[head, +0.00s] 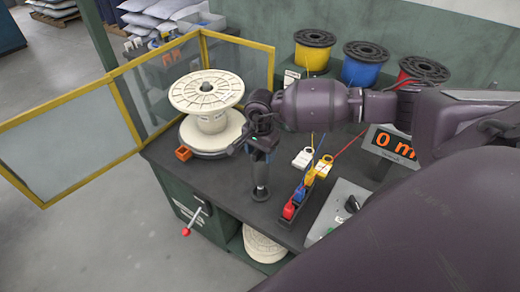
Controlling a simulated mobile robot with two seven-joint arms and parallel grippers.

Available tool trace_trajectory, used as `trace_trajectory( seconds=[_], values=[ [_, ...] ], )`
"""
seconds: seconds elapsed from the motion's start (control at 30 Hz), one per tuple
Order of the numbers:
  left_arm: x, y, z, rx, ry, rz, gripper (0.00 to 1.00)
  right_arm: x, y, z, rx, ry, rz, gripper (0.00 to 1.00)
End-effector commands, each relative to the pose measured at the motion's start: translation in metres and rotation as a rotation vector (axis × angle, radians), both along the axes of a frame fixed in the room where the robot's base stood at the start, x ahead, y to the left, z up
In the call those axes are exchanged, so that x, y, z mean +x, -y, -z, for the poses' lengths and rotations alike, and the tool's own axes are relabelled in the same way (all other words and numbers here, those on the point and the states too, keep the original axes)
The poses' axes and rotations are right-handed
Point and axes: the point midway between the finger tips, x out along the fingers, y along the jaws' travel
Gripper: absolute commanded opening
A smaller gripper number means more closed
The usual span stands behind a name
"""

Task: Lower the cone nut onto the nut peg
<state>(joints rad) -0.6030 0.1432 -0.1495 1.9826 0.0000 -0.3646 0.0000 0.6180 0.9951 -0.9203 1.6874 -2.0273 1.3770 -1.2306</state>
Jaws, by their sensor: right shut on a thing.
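My right gripper (262,148) reaches in from the right and points down over the dark bench top. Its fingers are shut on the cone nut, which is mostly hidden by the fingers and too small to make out. The nut peg (260,181) is a short, dark grey upright post on the bench, directly below the gripper in this view. I cannot tell whether the nut touches the peg or is still above it. My left gripper is not in view.
A cream spool (208,92) stands on a round base left of the gripper, near an orange block (183,154). A yellow-framed guard (76,134) borders the bench's left. Wire spools (362,71) stand behind.

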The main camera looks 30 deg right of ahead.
Motion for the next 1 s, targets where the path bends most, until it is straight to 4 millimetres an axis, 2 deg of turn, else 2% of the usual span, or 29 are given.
trace_trajectory(
  seconds=[0.7,1.0],
  values=[
    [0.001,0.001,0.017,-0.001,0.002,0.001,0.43,0.001,0.0,0.036,-0.001,0.0,-0.003,0.01],
    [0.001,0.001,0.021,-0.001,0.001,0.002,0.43,0.001,0.0,0.039,-0.001,0.001,-0.003,0.01]
  ],
)
